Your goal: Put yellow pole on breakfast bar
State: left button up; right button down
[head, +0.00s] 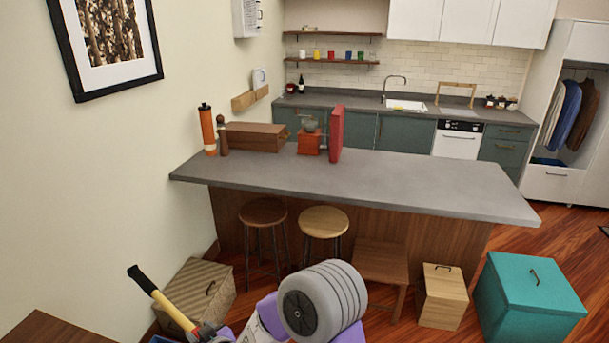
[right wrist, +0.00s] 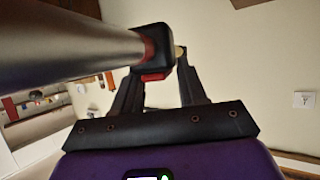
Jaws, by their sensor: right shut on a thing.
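The yellow pole (head: 168,306), with a black end, slants up to the left at the bottom of the head view. My right gripper (head: 206,331) is shut on it near its lower end, beside small red and black parts. In the right wrist view my right gripper (right wrist: 163,65) has its fingers around a black and red piece of it, with a silvery cylinder extending to the left. The breakfast bar (head: 400,188) has a long grey top and stands ahead, beyond the pole and apart from it. My left gripper is not in view.
On the bar's left half stand an orange bottle (head: 207,130), a wooden box (head: 257,137), a red box (head: 309,143) and a red upright panel (head: 336,133). Its right half is clear. Stools (head: 324,222), a wooden box (head: 443,296) and a teal box (head: 530,305) stand before it.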

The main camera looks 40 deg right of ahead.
aim_at(249, 162)
jog(key=z, duration=0.95)
jog(key=i, duration=1.1)
jog(key=z, duration=0.65)
jog(key=i, duration=1.6)
jog(key=u, duration=0.65)
jog(key=i, duration=0.95)
jog(key=u, duration=0.15)
